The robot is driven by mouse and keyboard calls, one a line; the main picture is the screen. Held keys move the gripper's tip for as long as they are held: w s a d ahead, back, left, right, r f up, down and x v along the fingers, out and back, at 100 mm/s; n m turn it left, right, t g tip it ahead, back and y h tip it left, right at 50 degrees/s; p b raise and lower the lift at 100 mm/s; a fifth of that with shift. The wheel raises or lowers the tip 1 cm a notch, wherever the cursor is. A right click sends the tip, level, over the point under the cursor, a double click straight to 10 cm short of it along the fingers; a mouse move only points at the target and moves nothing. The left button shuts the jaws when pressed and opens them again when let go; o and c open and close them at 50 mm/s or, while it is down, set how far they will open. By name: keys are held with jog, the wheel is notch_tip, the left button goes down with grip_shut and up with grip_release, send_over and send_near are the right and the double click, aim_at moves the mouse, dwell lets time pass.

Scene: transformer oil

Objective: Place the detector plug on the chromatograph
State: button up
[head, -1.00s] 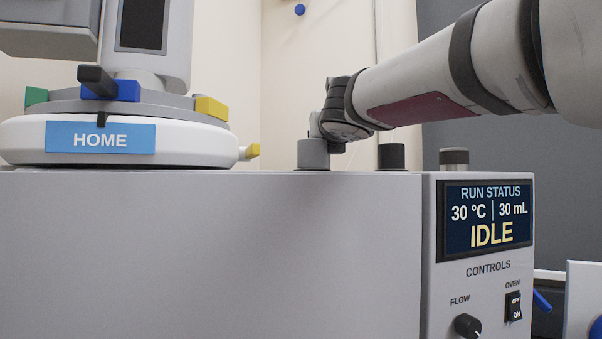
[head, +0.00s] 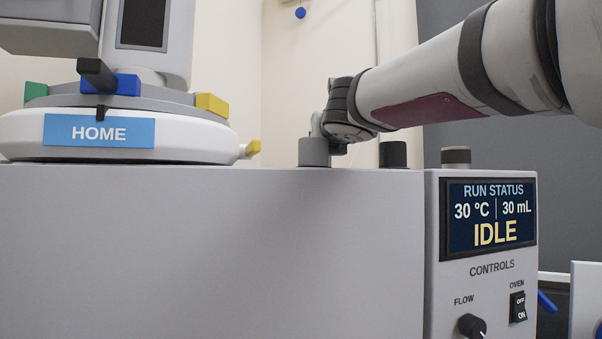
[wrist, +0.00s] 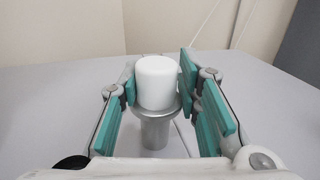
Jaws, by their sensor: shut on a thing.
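My gripper (wrist: 158,88) has teal-padded fingers on both sides of a white cap in the wrist view. I take this white-capped piece with a grey collar and stem as the detector plug (wrist: 156,82). The fingers are shut on it, and it looks upright. Whether its stem sits in an opening or only above the top surface, I cannot tell. The chromatograph (head: 220,250) is the large grey cabinet with an IDLE screen (head: 491,218).
A black cylinder (head: 393,154) and a grey-black cylinder (head: 456,157) stand along the cabinet top to the right. A round white turntable unit labelled HOME (head: 99,132) stands at the left. The cabinet top around the plug looks clear in the wrist view (wrist: 50,95).

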jog(key=shift+w+f, duration=0.2)
jog(key=shift+f, duration=0.6)
jog(key=o, duration=1.3)
jog(key=shift+c, duration=0.2)
jog(key=s, duration=0.8)
jog(key=s+r, duration=0.1)
jog(key=s, duration=0.3)
jog(key=shift+a, duration=0.15)
jog(key=shift+s+r, duration=0.15)
jog(key=shift+s, duration=0.15)
jog(key=shift+s, duration=0.1)
